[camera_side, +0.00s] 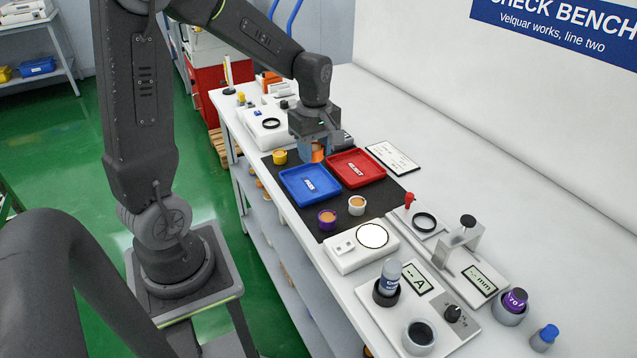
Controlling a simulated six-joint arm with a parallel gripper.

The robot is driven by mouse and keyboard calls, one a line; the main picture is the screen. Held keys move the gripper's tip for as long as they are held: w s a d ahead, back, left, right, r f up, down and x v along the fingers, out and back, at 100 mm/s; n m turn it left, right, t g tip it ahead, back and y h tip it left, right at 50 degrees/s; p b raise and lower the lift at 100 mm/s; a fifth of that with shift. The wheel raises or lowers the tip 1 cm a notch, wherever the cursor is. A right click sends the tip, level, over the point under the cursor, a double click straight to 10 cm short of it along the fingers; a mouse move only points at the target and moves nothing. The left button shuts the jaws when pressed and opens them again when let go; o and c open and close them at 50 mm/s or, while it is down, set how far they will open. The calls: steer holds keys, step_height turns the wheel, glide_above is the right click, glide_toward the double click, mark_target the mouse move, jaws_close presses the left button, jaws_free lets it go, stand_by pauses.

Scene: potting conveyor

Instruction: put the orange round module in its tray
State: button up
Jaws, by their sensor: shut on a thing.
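My gripper (314,142) points down over the black mat, just behind the trays. It is shut on the orange round module (318,152), which shows partly between the fingers. I cannot tell whether the module touches the mat. A blue tray (296,199) with a white label lies on the mat, nearer the camera and a little to the left. A red tray (374,179) with a white label lies to its right. Both trays look empty. The labels are too small to read surely.
A yellow module (280,157), a purple module (327,219) and a white module (357,205) stand on the black mat (385,205). A lit white device (341,258) sits in front. Gauges and holders crowd the bench's near end. A white card (394,158) lies right of the red tray.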

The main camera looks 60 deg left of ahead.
steer(key=s+a+f+n, duration=0.15)
steer(key=s+a, duration=0.25)
steer(key=a, duration=0.4)
steer(key=s+a+n, duration=0.2)
steer(key=s+a, duration=0.2)
steer(key=a, duration=0.3)
glide_above(306, 177)
step_height(306, 177, down, 7)
steer(key=shift+s+r, duration=0.1)
steer(key=shift+s, duration=0.05)
steer(key=shift+d+f, duration=0.1)
steer(key=shift+f, duration=2.05)
steer(key=shift+f, duration=0.1)
steer(key=o, duration=0.7)
